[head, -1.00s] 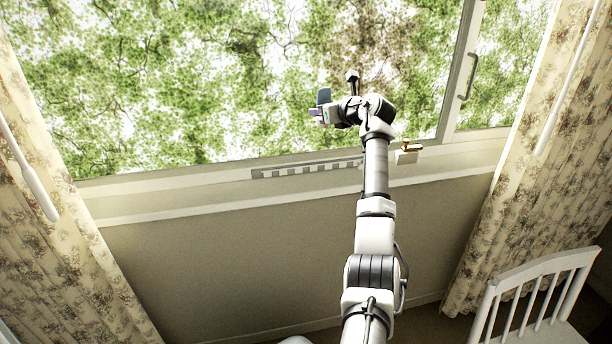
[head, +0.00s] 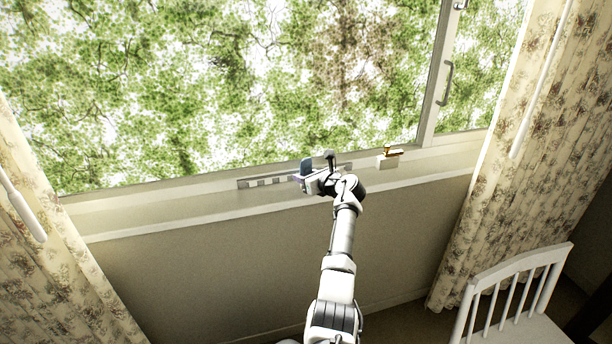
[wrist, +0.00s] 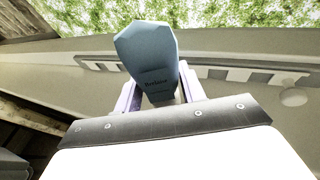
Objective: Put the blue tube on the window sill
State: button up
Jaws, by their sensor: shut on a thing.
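The blue tube (wrist: 150,55) is between the two fingers of my gripper (wrist: 155,98) in the wrist view, with dark lettering on its side. My gripper is shut on it. In the head view the tube (head: 307,167) shows as a small blue-grey shape at the end of my gripper (head: 303,179). The gripper is in front of the window sill (head: 225,204), close to its height in the picture. I cannot tell whether the tube touches the sill.
A slotted grey strip (head: 262,182) lies along the sill behind the gripper. A small white block with a gold-coloured piece (head: 388,160) stands on the sill to the right. Curtains (head: 500,180) hang at both sides. A white chair (head: 515,295) stands at the lower right. The sill's left part looks clear.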

jog(key=shift+f, duration=0.2)
jog(key=shift+f, duration=0.2)
jog(key=o, duration=1)
jog(key=shift+r, duration=0.1)
jog(key=shift+r, duration=0.1)
jog(key=shift+s+d+r, duration=0.1)
jog(key=shift+s+d, duration=0.3)
jog(key=b+v, duration=0.2)
jog(key=v, duration=0.9)
jog(key=shift+a, duration=0.15)
jog(key=shift+r, duration=0.1)
